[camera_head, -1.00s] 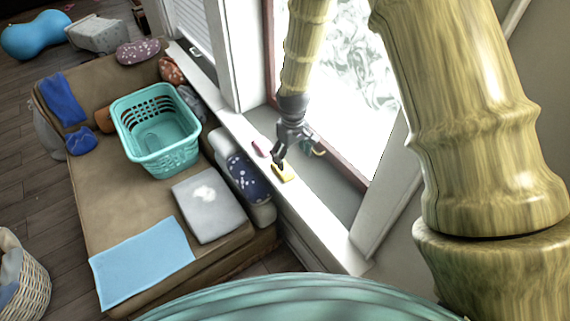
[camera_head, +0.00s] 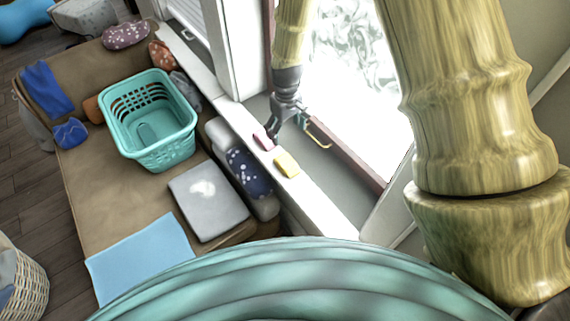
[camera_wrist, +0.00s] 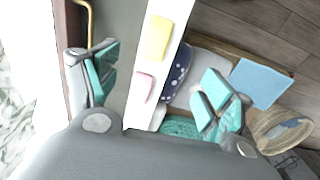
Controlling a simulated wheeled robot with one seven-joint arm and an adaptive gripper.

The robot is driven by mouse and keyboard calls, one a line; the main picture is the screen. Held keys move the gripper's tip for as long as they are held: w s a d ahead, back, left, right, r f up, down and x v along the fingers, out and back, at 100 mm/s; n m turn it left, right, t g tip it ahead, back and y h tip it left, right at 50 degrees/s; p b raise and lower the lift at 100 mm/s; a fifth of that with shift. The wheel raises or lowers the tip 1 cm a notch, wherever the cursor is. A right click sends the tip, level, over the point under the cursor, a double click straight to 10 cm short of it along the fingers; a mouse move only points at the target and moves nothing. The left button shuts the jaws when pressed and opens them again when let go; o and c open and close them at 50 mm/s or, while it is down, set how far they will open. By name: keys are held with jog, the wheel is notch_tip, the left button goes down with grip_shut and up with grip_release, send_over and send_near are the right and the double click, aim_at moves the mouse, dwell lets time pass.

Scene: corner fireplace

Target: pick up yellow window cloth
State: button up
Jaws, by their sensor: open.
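The yellow window cloth (camera_head: 286,164) lies flat on the white window sill in the head view. It also shows in the wrist view (camera_wrist: 158,38), ahead of the open fingers and apart from them. A pink cloth (camera_head: 263,139) lies on the same sill, farther along; in the wrist view the pink cloth (camera_wrist: 144,88) is nearer to me than the yellow one. My gripper (camera_head: 290,128) is over the sill by the window, close to the pink cloth. In the wrist view my gripper (camera_wrist: 158,88) is open and empty, its teal-padded fingers wide apart.
A brass window handle (camera_head: 318,134) sticks out beside my gripper. The window frame (camera_head: 355,165) runs along the sill's right. Left of the sill is a brown daybed (camera_head: 125,210) with cushions, a teal basket (camera_head: 150,152) and a light blue cloth (camera_head: 142,256).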

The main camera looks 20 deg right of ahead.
jog(key=f, duration=0.1)
jog(key=b, duration=0.8)
send_near(287, 162)
jog(key=shift+s+a+f+p, duration=0.15)
jog(key=shift+s+p, duration=0.2)
jog(key=shift+s, duration=0.05)
notch_tip(287, 162, down, 4)
jog(key=shift+f+p, duration=0.15)
jog(key=shift+p, duration=0.25)
jog(key=shift+w+d+f+p, duration=0.15)
jog(key=shift+f+p, duration=0.25)
jog(key=shift+f, duration=0.3)
jog(key=shift+w+d+f+p, duration=0.15)
jog(key=shift+f+p, duration=0.25)
jog(key=shift+f, duration=0.3)
jog(key=shift+a+f+p, duration=0.1)
jog(key=shift+f+p, duration=0.25)
jog(key=shift+f, duration=1.05)
jog(key=c, duration=1.1)
